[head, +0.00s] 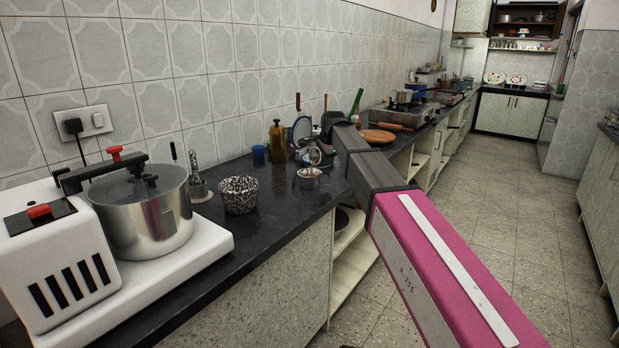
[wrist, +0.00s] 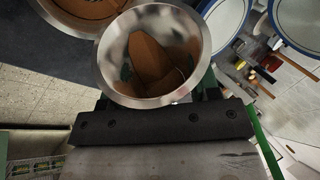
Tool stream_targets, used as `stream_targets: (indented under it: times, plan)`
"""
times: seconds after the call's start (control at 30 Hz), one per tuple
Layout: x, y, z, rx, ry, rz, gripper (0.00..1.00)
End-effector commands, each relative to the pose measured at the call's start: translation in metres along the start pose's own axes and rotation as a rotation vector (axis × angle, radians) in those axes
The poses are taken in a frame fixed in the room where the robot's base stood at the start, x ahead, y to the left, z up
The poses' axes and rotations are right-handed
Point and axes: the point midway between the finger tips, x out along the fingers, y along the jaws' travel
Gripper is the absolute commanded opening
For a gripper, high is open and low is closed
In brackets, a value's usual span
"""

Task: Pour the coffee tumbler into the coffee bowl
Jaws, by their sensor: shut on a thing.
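My gripper (wrist: 157,96) is shut on a steel tumbler (wrist: 106,62), with green fingers at its sides. In the wrist view I look into its round mouth and see brown coffee inside, mixed with reflections. A wider steel bowl (wrist: 62,22) with brown liquid shows at the upper left, partly cut off by the frame. In the head view a small steel bowl (head: 309,178) stands near the counter's front edge. The held tumbler (head: 314,156) appears just above it, small and partly hidden; I cannot tell its exact tilt.
A black-and-white speckled bowl (head: 239,197) stands to the left on the dark counter (head: 262,232). A blue cup (head: 259,156), a brown bottle (head: 277,143) and a blue-rimmed plate (head: 302,129) stand behind. A white grinder with a steel pot (head: 150,215) fills the near left.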

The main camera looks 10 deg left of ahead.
Motion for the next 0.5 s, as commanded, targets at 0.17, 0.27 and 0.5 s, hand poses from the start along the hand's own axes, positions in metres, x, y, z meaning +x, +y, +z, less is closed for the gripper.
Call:
stream_targets:
  times: [0.17, 0.27, 0.5]
  plan:
    - [-0.0014, -0.0001, 0.0024, -0.01, 0.018, -0.003, 0.28]
    - [-0.0021, -0.0002, 0.0038, -0.015, 0.026, -0.005, 0.28]
    - [-0.0039, -0.0006, 0.0062, -0.027, 0.05, -0.011, 0.28]
